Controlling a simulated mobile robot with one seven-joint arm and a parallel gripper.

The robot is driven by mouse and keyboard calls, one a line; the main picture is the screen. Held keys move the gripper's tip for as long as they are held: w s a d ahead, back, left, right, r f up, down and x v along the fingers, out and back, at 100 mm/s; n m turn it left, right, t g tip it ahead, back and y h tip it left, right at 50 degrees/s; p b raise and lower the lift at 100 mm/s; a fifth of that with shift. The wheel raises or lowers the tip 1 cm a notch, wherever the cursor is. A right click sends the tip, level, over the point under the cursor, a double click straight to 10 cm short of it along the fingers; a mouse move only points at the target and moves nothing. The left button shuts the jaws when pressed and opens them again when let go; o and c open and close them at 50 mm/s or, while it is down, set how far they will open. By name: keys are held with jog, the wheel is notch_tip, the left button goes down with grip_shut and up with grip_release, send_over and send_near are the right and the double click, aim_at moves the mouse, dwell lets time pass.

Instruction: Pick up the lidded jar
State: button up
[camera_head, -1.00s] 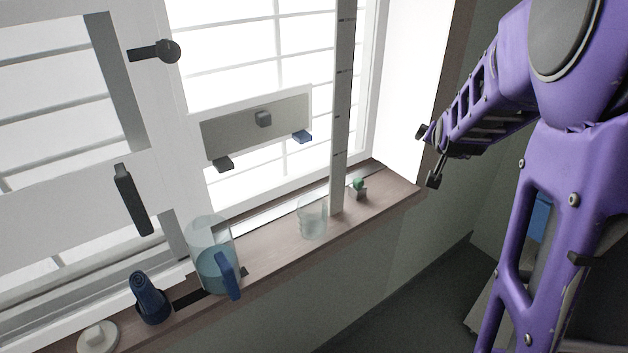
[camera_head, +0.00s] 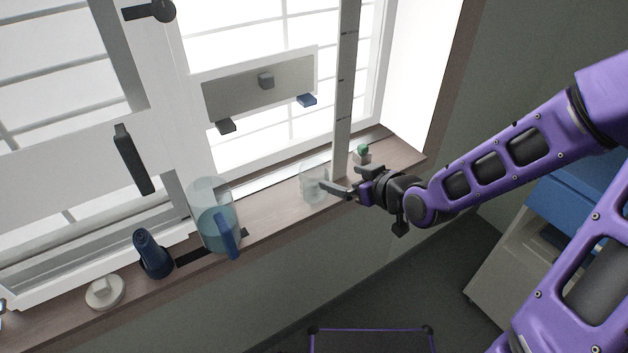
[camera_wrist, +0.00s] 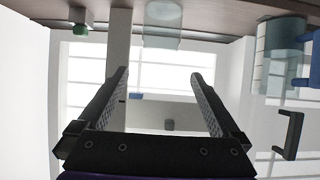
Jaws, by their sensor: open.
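A small jar-like item with a green top (camera_head: 362,150), the likeliest lidded jar, stands on the windowsill near its right end, beside the upright post. It also shows in the wrist view (camera_wrist: 80,29) at upper left, outside the line of the fingers. My gripper (camera_head: 341,180) is open and empty at the sill's front edge, in front of the post. It is close to a clear glass tumbler (camera_head: 311,181); I cannot tell whether they touch in the head view. In the wrist view, the spread fingers (camera_wrist: 160,73) have nothing between them, and the tumbler (camera_wrist: 162,28) lies beyond them.
A clear pitcher with a blue handle (camera_head: 212,215), a dark blue item (camera_head: 151,253) and a white round item (camera_head: 104,292) stand along the sill (camera_head: 270,222) to the left. The post (camera_head: 346,90) rises behind my gripper. A blue-topped cabinet (camera_head: 565,215) stands at right.

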jog(key=b, duration=0.4)
send_near(311, 168)
jog(key=x, duration=0.4)
jog(key=shift+w+a+f, duration=0.15)
jog(key=shift+w+f, duration=0.05)
jog(key=shift+f, duration=0.05)
jog(key=shift+b+x, duration=0.4)
jog(key=shift+x, duration=3.1)
jog(key=shift+r, duration=0.1)
jog(key=c, duration=1.1)
